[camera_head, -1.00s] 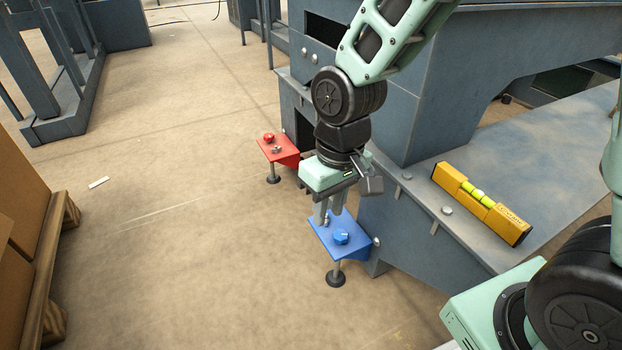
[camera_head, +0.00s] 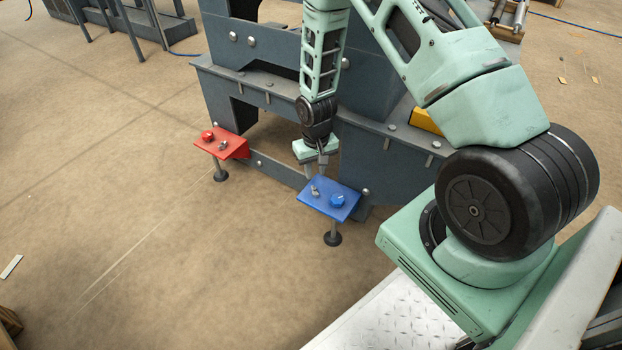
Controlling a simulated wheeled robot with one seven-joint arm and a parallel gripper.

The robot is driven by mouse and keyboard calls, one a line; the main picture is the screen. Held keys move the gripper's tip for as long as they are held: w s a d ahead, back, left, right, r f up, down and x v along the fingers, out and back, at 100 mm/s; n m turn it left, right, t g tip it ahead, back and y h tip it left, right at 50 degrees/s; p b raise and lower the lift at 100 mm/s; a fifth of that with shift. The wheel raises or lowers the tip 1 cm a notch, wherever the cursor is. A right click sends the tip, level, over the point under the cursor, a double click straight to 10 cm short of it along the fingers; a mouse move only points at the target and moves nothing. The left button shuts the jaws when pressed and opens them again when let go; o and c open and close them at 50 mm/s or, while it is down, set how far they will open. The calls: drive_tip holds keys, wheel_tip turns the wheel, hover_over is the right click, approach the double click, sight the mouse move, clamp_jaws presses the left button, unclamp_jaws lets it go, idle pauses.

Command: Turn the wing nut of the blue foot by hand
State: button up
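The blue foot (camera_head: 321,206) is a blue plate on a post with a dark round pad, at the bottom corner of the grey machine frame. A small metal wing nut (camera_head: 315,191) stands on the left part of its plate, beside a round blue knob (camera_head: 338,200). My gripper (camera_head: 321,173) points down just behind and above the wing nut, which shows in front of it. The fingers look very small here, and their spacing is unclear. I cannot tell whether they touch anything.
A red foot (camera_head: 230,146) with a red knob and a metal nut stands to the left. The grey machine frame (camera_head: 266,97) rises close behind my gripper. A yellow level (camera_head: 426,122) is partly hidden by my arm. The floor in front and left is open.

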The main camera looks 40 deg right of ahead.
sight(315, 190)
wheel_tip(315, 190, down, 8)
drive_tip(key=b, duration=0.7)
drive_tip(key=shift+r, duration=0.5)
drive_tip(key=shift+p, duration=0.35)
drive_tip(key=shift+f, duration=0.1)
clamp_jaws()
